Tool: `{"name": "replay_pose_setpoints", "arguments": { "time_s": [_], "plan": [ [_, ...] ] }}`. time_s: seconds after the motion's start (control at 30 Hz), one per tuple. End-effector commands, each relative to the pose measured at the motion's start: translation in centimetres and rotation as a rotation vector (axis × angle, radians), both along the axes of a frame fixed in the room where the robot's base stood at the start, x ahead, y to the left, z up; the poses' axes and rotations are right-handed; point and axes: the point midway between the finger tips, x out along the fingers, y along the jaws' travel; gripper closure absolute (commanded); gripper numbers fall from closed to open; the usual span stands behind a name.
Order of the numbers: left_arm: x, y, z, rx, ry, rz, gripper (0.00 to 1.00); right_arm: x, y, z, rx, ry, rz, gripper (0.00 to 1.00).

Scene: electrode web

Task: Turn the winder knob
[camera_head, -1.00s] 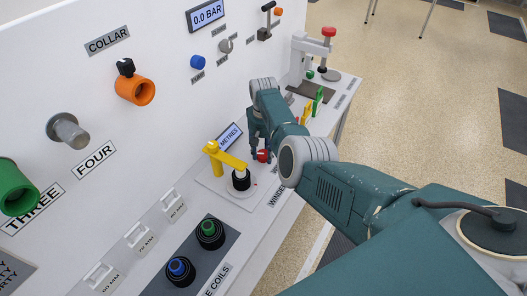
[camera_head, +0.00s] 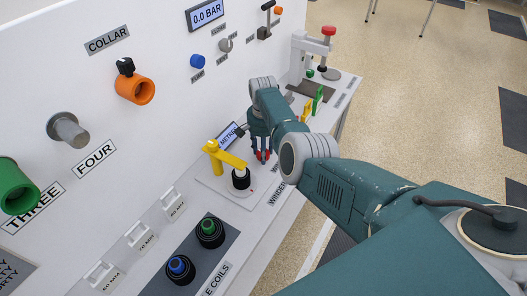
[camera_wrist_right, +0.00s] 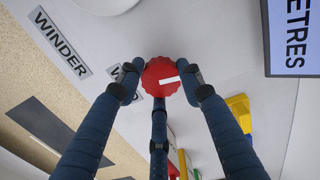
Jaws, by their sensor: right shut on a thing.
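The red winder knob (camera_wrist_right: 160,77) has a scalloped rim and a white line on its face, seen in the right wrist view. In the head view only slivers of the knob (camera_head: 264,155) show between my fingers. My right gripper (camera_head: 262,157) points down with its fingers around the knob and is shut on it; its three fingers also surround the knob in the right wrist view (camera_wrist_right: 161,82). A METRES display (camera_head: 229,135) stands behind, partly hidden by my gripper. My left gripper is not in view.
A yellow arm (camera_head: 224,154) reaches over a black spool (camera_head: 241,179) just left of my gripper. Blue- and green-topped coils (camera_head: 210,232) stand nearer on a dark plate. Small green and yellow upright pieces (camera_head: 318,99) and a press with a red top (camera_head: 328,31) stand beyond my wrist.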

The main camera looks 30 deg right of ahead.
Motion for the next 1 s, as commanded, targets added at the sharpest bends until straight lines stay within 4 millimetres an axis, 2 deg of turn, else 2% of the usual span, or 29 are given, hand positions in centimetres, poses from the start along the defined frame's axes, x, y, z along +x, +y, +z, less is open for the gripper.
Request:
{"name": "replay_pose_setpoints", "arguments": {
  "time_s": [0.03, 0.47, 0.5, 0.6, 0.87, 1.0],
  "plan": [
    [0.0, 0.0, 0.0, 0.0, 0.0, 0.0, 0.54, -0.7, 0.6, -0.6, 0.012, 0.02, -0.002, 0.9],
    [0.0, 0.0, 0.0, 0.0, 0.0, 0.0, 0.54, -0.7, 0.8, -0.6, 0.016, 0.02, -0.01, 0.9],
    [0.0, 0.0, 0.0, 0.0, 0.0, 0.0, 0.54, -0.7, 0.8, -0.6, 0.016, 0.02, -0.01, 0.61],
    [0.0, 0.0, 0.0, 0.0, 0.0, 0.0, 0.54, -0.6, 0.8, -0.6, 0.014, 0.017, -0.01, 0.45],
    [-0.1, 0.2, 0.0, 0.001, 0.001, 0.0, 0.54, -0.3, 0.4, -0.2, 0.008, 0.009, -0.012, 0.45],
    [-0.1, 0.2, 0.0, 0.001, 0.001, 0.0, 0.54, -0.1, 0.3, 0.6, 0.005, 0.005, -0.013, 0.45]
  ]
}}
